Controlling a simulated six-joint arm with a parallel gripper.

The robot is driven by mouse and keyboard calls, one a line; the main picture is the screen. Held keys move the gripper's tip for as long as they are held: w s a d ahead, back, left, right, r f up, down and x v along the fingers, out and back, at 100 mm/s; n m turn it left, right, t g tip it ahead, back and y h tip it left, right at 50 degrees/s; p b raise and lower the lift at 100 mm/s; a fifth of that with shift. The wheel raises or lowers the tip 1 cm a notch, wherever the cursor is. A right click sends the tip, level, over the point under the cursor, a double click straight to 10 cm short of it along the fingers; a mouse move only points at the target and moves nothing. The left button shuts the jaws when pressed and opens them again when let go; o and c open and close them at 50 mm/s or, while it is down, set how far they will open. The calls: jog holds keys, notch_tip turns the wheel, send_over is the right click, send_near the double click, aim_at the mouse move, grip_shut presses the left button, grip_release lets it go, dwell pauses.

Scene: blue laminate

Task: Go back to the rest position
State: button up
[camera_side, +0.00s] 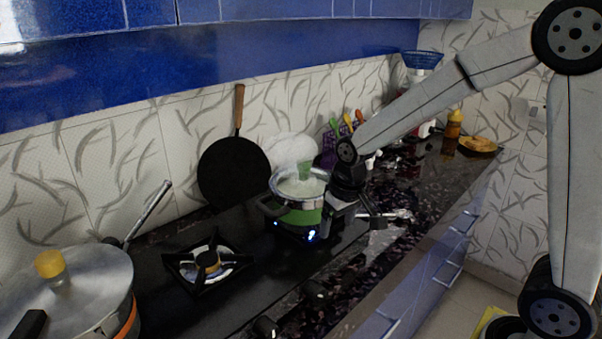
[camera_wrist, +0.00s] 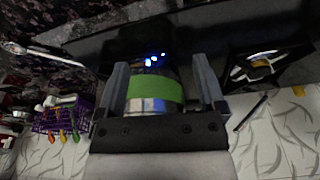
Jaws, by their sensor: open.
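My gripper (camera_side: 347,200) is at the right side of a silver pot with a green band (camera_side: 303,216), which sits on the back burner with blue lights showing under it. In the wrist view my gripper (camera_wrist: 160,64) has its two fingers apart. The pot's green band (camera_wrist: 155,90) shows between the fingers in that view. I cannot tell whether the fingers touch the pot. The side view partly hides the fingers behind the dark wrist.
A free burner (camera_side: 208,263) and a large lidded pan (camera_side: 70,285) are to the left. A black pan (camera_side: 233,172) leans on the tiled wall. A purple utensil basket (camera_wrist: 62,119) and a yellow bottle (camera_side: 453,131) stand on the right. Blue cabinets (camera_side: 250,62) hang above.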

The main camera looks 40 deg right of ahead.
jog(key=s+a+f+n, duration=0.1)
jog(key=s+f, duration=0.3)
jog(key=s, duration=0.6)
jog(key=shift+a+f+t, duration=0.25)
jog(key=shift+a+t, duration=0.05)
jog(key=shift+a, duration=0.05)
dwell(1.4)
